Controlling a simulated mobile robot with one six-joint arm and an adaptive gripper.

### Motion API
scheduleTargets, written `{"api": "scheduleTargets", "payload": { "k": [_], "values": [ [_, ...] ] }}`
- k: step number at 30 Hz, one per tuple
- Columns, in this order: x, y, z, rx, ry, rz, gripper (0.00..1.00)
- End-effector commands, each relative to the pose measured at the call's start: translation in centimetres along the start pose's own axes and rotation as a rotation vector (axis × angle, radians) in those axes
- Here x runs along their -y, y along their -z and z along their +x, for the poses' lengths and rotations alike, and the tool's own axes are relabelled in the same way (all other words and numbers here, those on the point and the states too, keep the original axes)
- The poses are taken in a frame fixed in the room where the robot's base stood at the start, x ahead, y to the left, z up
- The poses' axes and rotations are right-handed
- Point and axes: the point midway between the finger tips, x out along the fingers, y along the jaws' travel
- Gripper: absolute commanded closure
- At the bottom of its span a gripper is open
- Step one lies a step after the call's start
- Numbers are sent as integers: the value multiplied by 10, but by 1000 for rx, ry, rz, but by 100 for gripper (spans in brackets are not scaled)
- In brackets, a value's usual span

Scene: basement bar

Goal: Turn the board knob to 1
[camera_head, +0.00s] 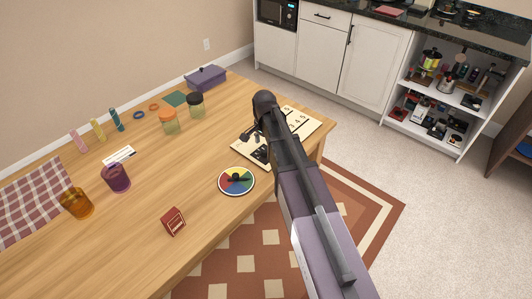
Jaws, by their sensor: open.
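The board (304,121) is a flat cream panel with dark digits and marks, lying near the right end of the wooden table. My arm crosses over it from the lower right and covers its middle. A cream strip with dark marks (249,146) shows left of the arm. I cannot make out the board knob or where it points; it may be behind the arm. The dark rounded joint of my arm is above the board's far edge.
A colour wheel (236,181) with a dark pointer lies left of my arm. Two lidded jars (170,122) (196,105), a purple box (206,78), a purple cup (116,178), an amber cup (76,203) and a red block (174,221) stand on the table (130,240).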

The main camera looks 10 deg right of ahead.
Motion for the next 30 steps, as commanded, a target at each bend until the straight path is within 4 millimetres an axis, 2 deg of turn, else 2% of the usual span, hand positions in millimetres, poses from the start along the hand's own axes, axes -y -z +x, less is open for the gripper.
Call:
{"api": "scheduleTargets", "payload": {
  "k": [1, 9, 24, 26, 30],
  "values": [
    [0, 0, 8, 0, 0, 0, 18],
    [0, 0, 22, 0, 0, 0, 18],
    [0, 0, 24, 0, 0, -1, 18],
    [0, 0, 24, 0, 0, -1, 33],
    [0, -1, 24, 0, 0, -1, 74]
  ]
}}
